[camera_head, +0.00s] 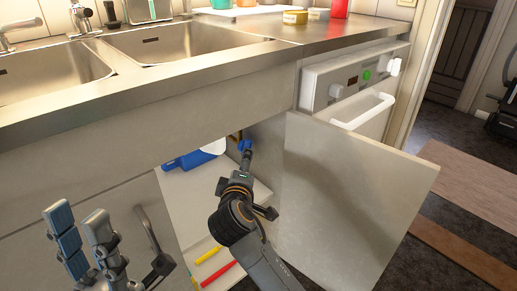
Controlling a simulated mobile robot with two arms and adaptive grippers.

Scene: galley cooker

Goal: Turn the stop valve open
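The stop valve (244,144) shows as a small blue handle inside the open cupboard under the sink, by a brownish pipe. My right gripper (246,158) reaches into the cupboard from below, its tip at or very near the blue handle. It is seen from behind, so I cannot tell whether its fingers are closed or touch the handle. The rest of the valve is hidden. My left gripper (80,222) is at the lower left, fingers upward with a gap between them, open and empty, in front of the cupboard fronts and well away from the valve.
The cupboard door (355,195) stands open to the right of my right arm. A blue bottle (188,160) lies on the cupboard's shelf (180,205). Below are yellow and red items (219,273). The worktop edge (150,98) overhangs the opening.

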